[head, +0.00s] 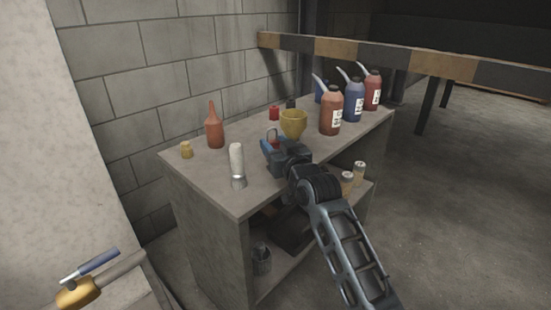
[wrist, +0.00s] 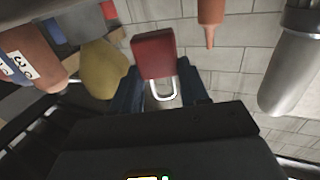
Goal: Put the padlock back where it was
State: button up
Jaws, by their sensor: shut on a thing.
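The red padlock (wrist: 154,56) with its pale metal shackle shows in the wrist view between the fingers of my gripper (wrist: 162,90). My gripper is shut on it, with the shackle toward the palm. In the head view, my gripper (head: 272,148) is over the workbench top, left of the yellow funnel.
The grey workbench (head: 215,185) holds a yellow funnel (head: 293,122), an orange-red pointed bottle (head: 214,130), a silver flashlight (head: 237,165) and several spouted oil bottles (head: 331,112). A block wall is behind.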

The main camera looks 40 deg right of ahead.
jog(key=shift+f+b, duration=0.35)
jog(key=shift+f, duration=1.35)
jog(key=shift+f, duration=0.15)
jog(key=o, duration=1.1)
